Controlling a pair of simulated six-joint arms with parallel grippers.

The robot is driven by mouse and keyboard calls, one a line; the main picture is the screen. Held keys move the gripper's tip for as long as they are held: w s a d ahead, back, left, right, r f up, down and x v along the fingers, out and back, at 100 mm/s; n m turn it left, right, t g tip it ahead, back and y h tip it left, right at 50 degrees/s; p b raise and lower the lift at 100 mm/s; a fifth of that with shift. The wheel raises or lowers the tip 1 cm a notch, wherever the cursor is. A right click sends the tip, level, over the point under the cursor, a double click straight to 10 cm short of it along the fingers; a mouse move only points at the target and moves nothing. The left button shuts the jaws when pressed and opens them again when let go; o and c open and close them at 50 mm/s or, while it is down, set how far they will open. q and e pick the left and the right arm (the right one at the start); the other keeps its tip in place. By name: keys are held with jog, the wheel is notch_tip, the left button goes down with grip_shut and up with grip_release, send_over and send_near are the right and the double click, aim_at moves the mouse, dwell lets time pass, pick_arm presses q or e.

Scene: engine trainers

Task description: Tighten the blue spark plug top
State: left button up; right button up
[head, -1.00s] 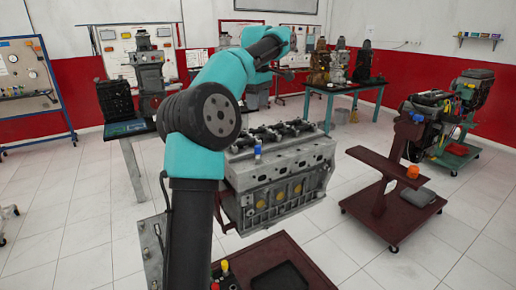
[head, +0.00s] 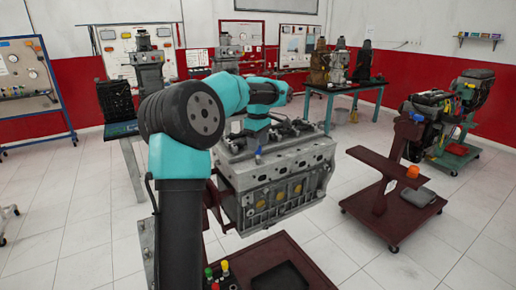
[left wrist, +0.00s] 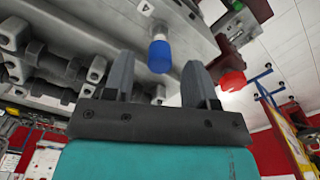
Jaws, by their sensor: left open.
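The blue spark plug top (head: 258,155) stands on the upper edge of the grey engine block (head: 282,178). In the left wrist view the blue top (left wrist: 160,56) shows beyond and between the fingertips of my left gripper (left wrist: 160,72). The gripper is open and nothing is held between its fingers. My right gripper is not in view.
A red cap (left wrist: 233,80) shows beside the right finger in the left wrist view. Rocker parts (head: 275,133) line the engine's top.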

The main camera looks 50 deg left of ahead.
aim_at(258, 154)
pick_arm(q)
jog(key=shift+f, duration=1.15)
jog(key=c, duration=0.9)
